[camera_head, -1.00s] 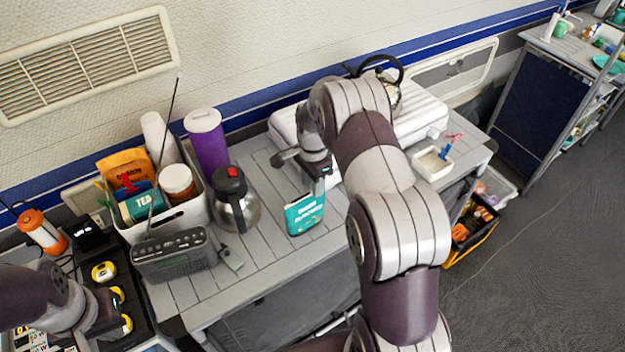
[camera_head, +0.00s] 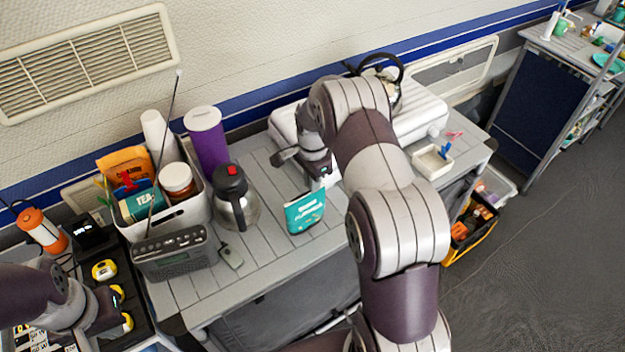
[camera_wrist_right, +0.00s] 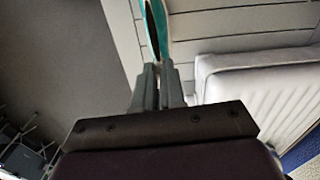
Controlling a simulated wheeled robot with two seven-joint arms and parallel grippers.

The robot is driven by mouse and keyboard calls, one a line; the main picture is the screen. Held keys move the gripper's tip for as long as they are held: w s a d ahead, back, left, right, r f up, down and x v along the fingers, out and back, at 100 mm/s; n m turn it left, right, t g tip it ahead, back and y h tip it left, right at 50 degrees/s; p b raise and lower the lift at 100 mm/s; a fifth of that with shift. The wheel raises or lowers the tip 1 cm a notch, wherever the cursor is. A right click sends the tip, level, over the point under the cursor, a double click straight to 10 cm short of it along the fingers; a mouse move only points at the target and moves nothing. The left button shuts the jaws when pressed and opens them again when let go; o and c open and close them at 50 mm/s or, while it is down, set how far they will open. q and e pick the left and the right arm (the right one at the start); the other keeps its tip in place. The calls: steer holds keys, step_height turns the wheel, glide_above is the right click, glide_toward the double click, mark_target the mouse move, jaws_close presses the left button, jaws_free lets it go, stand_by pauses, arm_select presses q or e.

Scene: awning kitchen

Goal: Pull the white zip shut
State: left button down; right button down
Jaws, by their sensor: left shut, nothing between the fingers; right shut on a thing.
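A teal pouch (camera_head: 304,213) with white lettering stands on the grey slatted table. The white zip cannot be made out clearly in the head view. My right gripper (camera_head: 320,184) is at the pouch's upper right corner. In the right wrist view, my right gripper (camera_wrist_right: 158,70) is shut on the end of the pouch top. There the pouch (camera_wrist_right: 164,28) shows two teal edges with a dark gap between them, so its mouth looks open beyond the fingers.
A steel coffee pot (camera_head: 235,200), a grey radio (camera_head: 174,254) and a caddy (camera_head: 190,215) stand left of the pouch. A small white tray (camera_head: 432,163) is to the right.

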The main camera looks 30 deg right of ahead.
stand_by(0.9)
steer(key=shift+s+a, duration=0.15)
steer(key=shift+a, duration=0.95)
steer(key=c, duration=1.2)
jaws_free()
steer(key=shift+o, duration=0.2)
